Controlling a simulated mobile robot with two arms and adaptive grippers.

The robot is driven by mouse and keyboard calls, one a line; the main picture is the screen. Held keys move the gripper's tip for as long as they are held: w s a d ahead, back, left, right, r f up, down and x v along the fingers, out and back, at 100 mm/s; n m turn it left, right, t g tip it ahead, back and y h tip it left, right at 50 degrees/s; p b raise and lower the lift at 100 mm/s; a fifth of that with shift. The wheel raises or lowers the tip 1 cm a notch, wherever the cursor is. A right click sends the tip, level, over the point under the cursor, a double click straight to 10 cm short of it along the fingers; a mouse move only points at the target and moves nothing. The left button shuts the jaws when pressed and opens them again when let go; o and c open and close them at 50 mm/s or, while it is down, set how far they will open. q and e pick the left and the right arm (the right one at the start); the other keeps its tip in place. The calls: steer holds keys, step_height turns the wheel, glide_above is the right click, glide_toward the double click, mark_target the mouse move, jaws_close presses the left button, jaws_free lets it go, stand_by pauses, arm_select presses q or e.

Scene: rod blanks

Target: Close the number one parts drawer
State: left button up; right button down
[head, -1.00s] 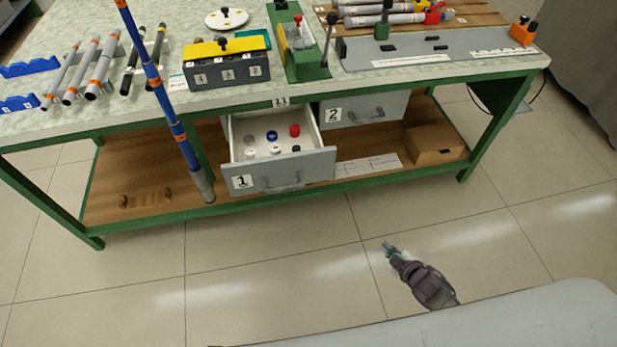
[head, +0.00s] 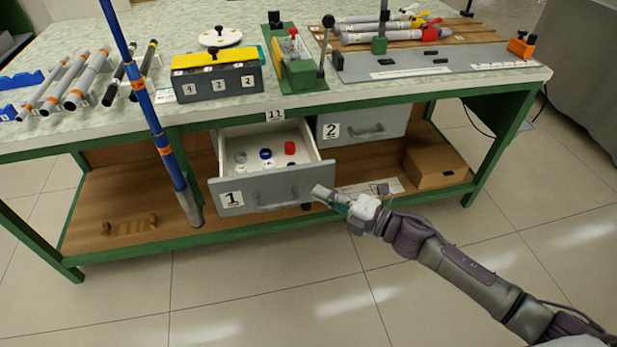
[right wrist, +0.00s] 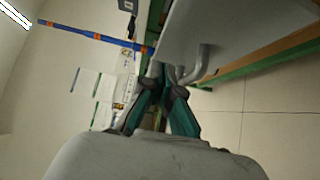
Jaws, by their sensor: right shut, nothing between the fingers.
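The number one parts drawer (head: 268,192) stands pulled out under the workbench, with its "1" label at the left of its grey front. Small caps and a red piece lie inside it. My right gripper (head: 318,192) is shut and empty, in front of the drawer's right edge; I cannot tell whether it touches. The right wrist view shows its fingers (right wrist: 165,80) close together beside the drawer's handle (right wrist: 195,68) and grey front (right wrist: 235,25). My left gripper is not in view.
Drawer number two (head: 362,124) is shut to the right. A blue pole (head: 155,120) leans at the bench's left front. A cardboard box (head: 437,167) sits on the lower shelf (head: 105,200). The floor in front is clear.

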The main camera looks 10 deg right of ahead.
mark_target(295, 171)
steer(key=w, duration=0.1)
steer(key=w+a, duration=0.1)
steer(key=w, duration=0.1)
steer(key=w+a, duration=0.1)
steer(key=w, duration=0.1)
steer(key=shift+a+b, duration=0.15)
steer(key=shift+b, duration=0.2)
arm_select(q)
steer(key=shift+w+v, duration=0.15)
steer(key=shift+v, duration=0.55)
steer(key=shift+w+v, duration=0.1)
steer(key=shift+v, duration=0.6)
arm_select(e)
steer(key=shift+w, duration=0.5)
